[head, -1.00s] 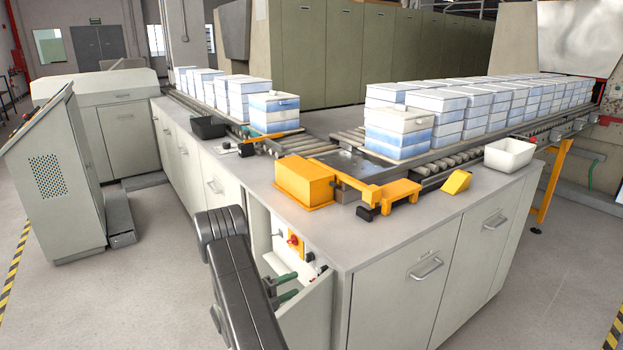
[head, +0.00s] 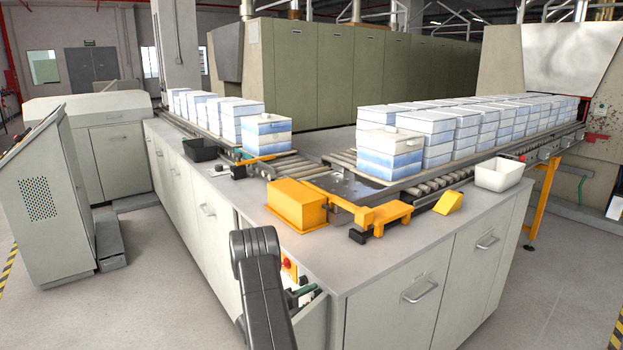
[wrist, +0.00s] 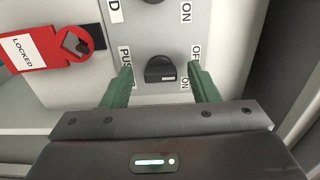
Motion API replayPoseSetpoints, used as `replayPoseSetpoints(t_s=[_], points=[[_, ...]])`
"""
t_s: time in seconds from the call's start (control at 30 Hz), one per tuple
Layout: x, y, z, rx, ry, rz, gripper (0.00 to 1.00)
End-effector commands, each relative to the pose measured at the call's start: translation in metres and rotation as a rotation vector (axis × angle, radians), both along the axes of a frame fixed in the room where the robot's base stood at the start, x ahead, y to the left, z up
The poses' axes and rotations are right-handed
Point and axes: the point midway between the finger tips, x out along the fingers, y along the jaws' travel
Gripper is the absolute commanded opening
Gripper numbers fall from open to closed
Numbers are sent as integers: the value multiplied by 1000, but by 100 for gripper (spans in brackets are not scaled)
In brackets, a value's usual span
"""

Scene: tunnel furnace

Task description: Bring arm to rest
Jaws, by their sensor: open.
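My arm (head: 262,290) reaches from the bottom of the head view toward the front side of the grey cabinet. My gripper (wrist: 163,75) is open in the wrist view, its two green fingers on either side of a black knob (wrist: 160,70) on a grey control panel (wrist: 203,30). I see a gap on both sides of the knob; whether the fingertips touch the panel is unclear. In the head view the green fingers show small beside the cabinet, partly hidden by my arm.
A red LOCKED tag (wrist: 35,52) sits left of the knob. The grey cabinet (head: 385,270) carries a yellow box (head: 297,205), a white bin (head: 503,174) and a black bin (head: 203,149). Stacked white and blue boxes (head: 390,152) stand behind.

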Motion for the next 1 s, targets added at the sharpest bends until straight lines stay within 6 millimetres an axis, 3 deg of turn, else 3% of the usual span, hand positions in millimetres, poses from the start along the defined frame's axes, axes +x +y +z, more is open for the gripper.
replayPoseSetpoints(t_s=[0.27,0.93,1.0], points=[[-11,17,-1,-2,5,3,55],[-82,115,0,-3,4,5,55],[-75,103,0,-2,3,-4,55]])
